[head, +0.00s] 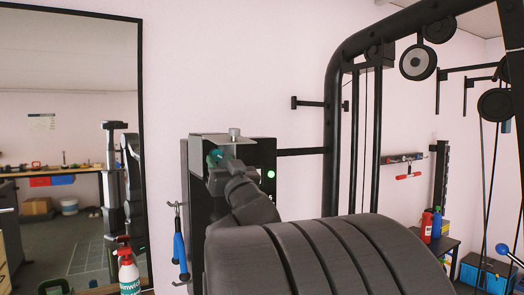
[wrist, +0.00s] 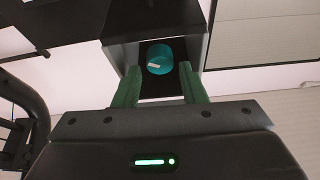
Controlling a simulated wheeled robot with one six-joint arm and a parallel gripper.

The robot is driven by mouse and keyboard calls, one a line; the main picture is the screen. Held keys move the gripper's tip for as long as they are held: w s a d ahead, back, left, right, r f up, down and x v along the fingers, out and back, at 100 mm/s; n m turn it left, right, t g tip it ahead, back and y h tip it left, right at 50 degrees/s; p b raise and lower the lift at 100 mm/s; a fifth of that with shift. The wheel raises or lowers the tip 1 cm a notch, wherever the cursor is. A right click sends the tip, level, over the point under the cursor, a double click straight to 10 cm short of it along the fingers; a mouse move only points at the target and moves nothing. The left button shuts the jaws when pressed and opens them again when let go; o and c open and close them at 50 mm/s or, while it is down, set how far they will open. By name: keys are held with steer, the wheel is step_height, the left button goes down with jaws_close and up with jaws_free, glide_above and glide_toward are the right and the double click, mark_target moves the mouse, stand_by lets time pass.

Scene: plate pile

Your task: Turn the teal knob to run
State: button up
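The teal knob (wrist: 160,58) has a short white mark and sits on a dark recessed panel of a black box (wrist: 187,20). In the head view a small teal patch (head: 213,158), likely the knob, shows beside the black box (head: 262,156), mostly hidden by my arm. My gripper (wrist: 160,72) has two green fingers, spread apart. The knob appears between and just beyond their tips with gaps on both sides; I cannot tell whether the tips reach around it. In the head view my gripper is largely hidden behind my own arm.
A green lamp (head: 271,174) glows on the box. A blue-handled tool (head: 180,250) hangs at its left. A black gym frame (head: 333,120) stands at right. A mirror (head: 70,60) and spray bottle (head: 128,272) are at left. A red bottle (head: 426,227) stands at back right.

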mark_target(218, 156)
steer(key=shift+p+x, duration=0.5)
steer(key=shift+x, duration=1.85)
steer(key=shift+f, duration=0.1)
steer(key=c, duration=0.7)
steer(key=shift+n, duration=0.3)
steer(key=n, duration=0.2)
steer(key=n+g+y+b, duration=0.1)
steer(key=shift+d+f+n+g+y, duration=0.1)
steer(key=shift+n+g+y, duration=0.2)
steer(key=shift+n, duration=0.1)
steer(key=n+g+y, duration=0.1)
steer(key=n, duration=0.3)
steer(key=n+g+y+p, duration=0.1)
steer(key=n+g, duration=0.1)
steer(key=n, duration=0.1)
steer(key=shift+n, duration=0.4)
steer(key=shift+n+g, duration=0.3)
steer(key=shift+g, duration=0.1)
